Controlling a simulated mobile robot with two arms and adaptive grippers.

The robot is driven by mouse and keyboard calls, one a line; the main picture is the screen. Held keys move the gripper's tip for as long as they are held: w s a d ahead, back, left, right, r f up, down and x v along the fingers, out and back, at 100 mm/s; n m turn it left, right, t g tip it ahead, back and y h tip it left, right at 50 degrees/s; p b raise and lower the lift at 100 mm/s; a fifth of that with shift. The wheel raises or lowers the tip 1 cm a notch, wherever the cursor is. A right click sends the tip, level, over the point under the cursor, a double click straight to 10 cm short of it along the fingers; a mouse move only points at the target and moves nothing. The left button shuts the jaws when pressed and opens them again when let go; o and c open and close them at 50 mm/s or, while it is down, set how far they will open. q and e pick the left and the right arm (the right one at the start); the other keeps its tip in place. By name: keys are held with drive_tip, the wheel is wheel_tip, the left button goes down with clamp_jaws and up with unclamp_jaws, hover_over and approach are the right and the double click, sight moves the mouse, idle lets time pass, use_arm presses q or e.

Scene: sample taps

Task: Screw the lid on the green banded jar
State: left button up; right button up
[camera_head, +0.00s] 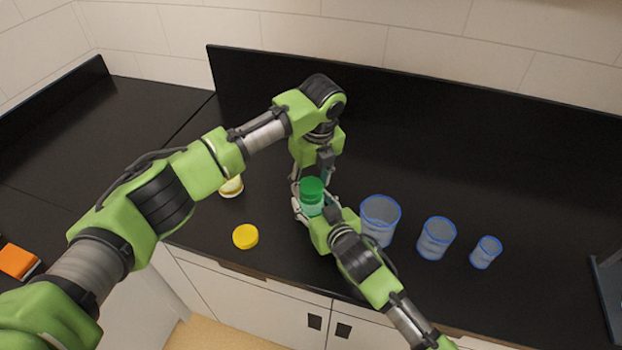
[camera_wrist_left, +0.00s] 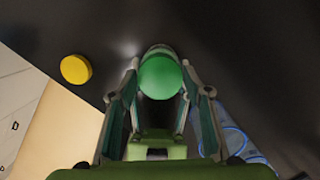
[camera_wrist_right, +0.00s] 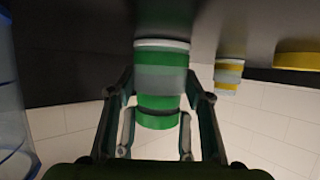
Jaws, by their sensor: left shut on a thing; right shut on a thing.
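The green banded jar (camera_head: 312,208) stands upright on the black counter; it shows upside down in the right wrist view (camera_wrist_right: 160,78). My right gripper (camera_wrist_right: 160,100) is shut around the jar's body from the front. The green lid (camera_head: 312,185) is at the top of the jar, level and in line with it; whether its thread is engaged cannot be told. My left gripper (camera_wrist_left: 160,95) points down from above and is shut on the lid, which fills the space between its fingers in the left wrist view (camera_wrist_left: 160,77). In the head view the arms partly hide the fingertips.
A yellow lid (camera_head: 245,236) lies near the counter's front edge. A yellow banded jar (camera_head: 231,187) stands behind it, partly hidden by my left arm. Three blue-rimmed clear beakers (camera_head: 380,220) (camera_head: 436,238) (camera_head: 485,252) stand to the right, the largest close to my right gripper.

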use_arm(q)
drive_tip(key=shift+f, duration=0.1)
drive_tip(key=m, duration=0.6)
drive_tip(key=shift+a+h, duration=0.1)
drive_tip(key=shift+h, duration=0.3)
drive_tip(key=m, duration=0.3)
drive_tip(key=shift+h, duration=0.3)
drive_tip(key=m, duration=0.4)
drive_tip(key=o, duration=0.7)
